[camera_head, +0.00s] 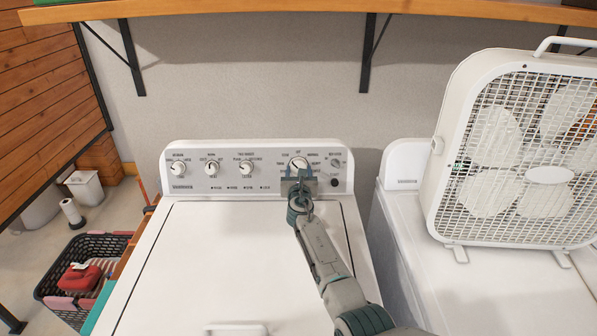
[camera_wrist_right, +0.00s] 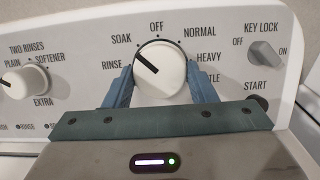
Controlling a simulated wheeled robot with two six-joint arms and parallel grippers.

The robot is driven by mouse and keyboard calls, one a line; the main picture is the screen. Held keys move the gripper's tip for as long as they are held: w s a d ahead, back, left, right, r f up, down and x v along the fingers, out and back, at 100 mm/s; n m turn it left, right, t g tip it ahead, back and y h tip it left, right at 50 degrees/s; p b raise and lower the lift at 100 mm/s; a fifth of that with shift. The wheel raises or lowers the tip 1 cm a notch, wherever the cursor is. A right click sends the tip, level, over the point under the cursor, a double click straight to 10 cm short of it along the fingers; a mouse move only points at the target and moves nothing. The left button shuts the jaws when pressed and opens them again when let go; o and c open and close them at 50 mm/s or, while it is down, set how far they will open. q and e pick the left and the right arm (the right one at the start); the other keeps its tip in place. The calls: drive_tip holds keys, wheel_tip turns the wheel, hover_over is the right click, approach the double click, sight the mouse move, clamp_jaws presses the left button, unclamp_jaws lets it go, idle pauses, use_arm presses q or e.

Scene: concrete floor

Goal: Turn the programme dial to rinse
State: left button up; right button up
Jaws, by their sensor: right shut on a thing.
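The programme dial (camera_wrist_right: 165,82) is a round white knob with a black pointer line on the washing machine's control panel. It also shows in the head view (camera_head: 298,162). Its line points up and left, roughly between the RINSE and SOAK labels; I cannot tell that it is exactly on either. The RINSE label (camera_wrist_right: 112,65) is left of the dial. My right gripper (camera_wrist_right: 160,69) is shut on the dial, with one blue-green finger at each side. In the head view my right gripper (camera_head: 299,170) covers the dial's lower part. My left gripper is not in view.
Three other white knobs, including the left one (camera_head: 178,168), sit on the panel's left. The key lock switch (camera_wrist_right: 262,52) and START button (camera_wrist_right: 258,102) are close right of the gripper. A box fan (camera_head: 438,150) stands on the neighbouring machine (camera_head: 440,290). A wooden shelf (camera_head: 300,8) runs above.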

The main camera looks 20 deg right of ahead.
drive_tip(key=shift+s+d+n+y+p, duration=0.1)
drive_tip(key=shift+n+y+p, duration=0.6)
drive_tip(key=shift+n, duration=0.7)
drive_tip(key=shift+w+d+n+y+p, duration=0.1)
drive_tip(key=shift+n+y+p, duration=0.25)
drive_tip(key=shift+n+p, duration=0.85)
drive_tip(key=shift+s+n+y+p, duration=0.1)
drive_tip(key=shift+n+y+p, duration=0.5)
drive_tip(key=shift+n, duration=1)
drive_tip(key=o, duration=1)
